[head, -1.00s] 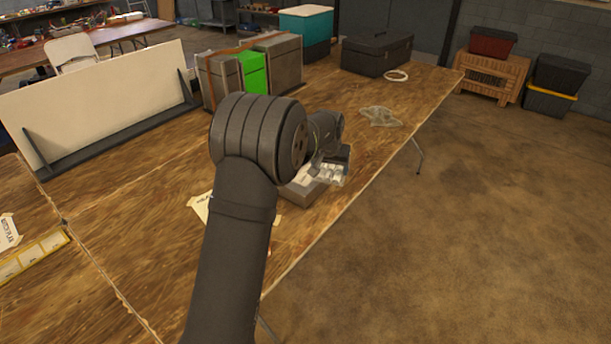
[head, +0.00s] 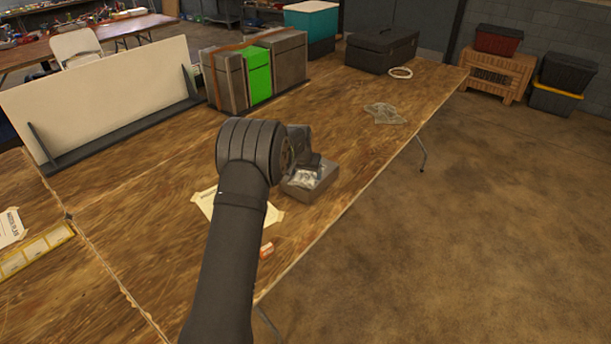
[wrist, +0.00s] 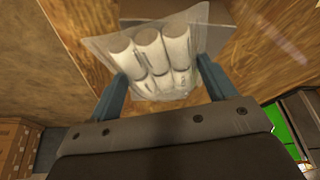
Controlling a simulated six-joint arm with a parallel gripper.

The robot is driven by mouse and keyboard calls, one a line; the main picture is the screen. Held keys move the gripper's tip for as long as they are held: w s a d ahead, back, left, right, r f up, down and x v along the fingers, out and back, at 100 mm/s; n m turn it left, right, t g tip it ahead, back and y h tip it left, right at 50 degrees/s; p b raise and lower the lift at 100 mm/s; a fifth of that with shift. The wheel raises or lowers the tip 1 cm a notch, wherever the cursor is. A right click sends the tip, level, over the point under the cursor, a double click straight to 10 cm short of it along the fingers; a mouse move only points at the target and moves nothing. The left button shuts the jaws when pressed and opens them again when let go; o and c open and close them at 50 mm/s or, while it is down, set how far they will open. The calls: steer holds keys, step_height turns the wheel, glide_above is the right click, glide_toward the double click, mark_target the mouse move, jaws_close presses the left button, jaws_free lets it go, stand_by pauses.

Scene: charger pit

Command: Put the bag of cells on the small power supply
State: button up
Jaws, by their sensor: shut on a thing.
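The bag of cells (wrist: 150,55) is a clear bag with several white cylinders, held between my gripper's two blue-grey fingers (wrist: 162,70) in the wrist view. The small power supply (head: 318,188) is a low grey box near the table's right edge in the head view. The bag (head: 303,177) appears at the top of this box there, under my gripper. I cannot tell whether it touches the box. My wrist hides the box's far left part and the fingers in the head view.
A paper sheet (head: 205,203) and a small orange item (head: 266,250) lie nearby. Beyond are an empty clear bag (head: 384,113), a white ring (head: 400,73), a black case (head: 382,50) and strapped grey and green boxes (head: 258,75). Bare table lies between the supply and the clear bag.

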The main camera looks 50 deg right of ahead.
steer(key=shift+f, duration=0.6)
steer(key=shift+f, duration=0.15)
steer(key=o, duration=1.2)
steer(key=shift+o, duration=0.2)
steer(key=v, duration=1.2)
